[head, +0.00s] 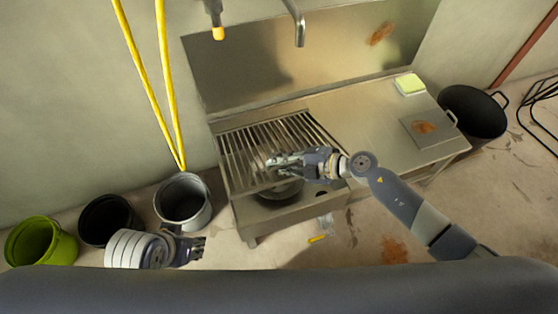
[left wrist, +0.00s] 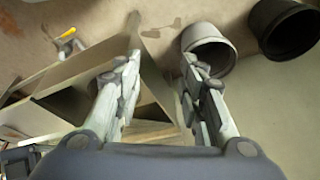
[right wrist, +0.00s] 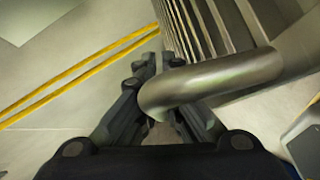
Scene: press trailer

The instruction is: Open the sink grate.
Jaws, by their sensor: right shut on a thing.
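The sink grate (head: 250,150) is a panel of metal bars over the left part of the steel sink unit (head: 370,140). Its front edge looks raised, and part of the basin (head: 285,190) shows below it. My right gripper (head: 274,160) is at the grate's front. In the right wrist view its fingers (right wrist: 160,95) are shut on a thick curved metal handle (right wrist: 215,80), with the grate's bars (right wrist: 200,25) behind. My left gripper (head: 198,246) is low at the left, away from the grate. Its fingers (left wrist: 162,75) are apart and empty.
A grey bucket (head: 183,200), a black bucket (head: 105,220) and a green bucket (head: 42,242) stand left of the sink. A faucet (head: 297,25) hangs above. A sponge (head: 410,84) lies on the right counter, and a black pot (head: 473,112) stands beyond it.

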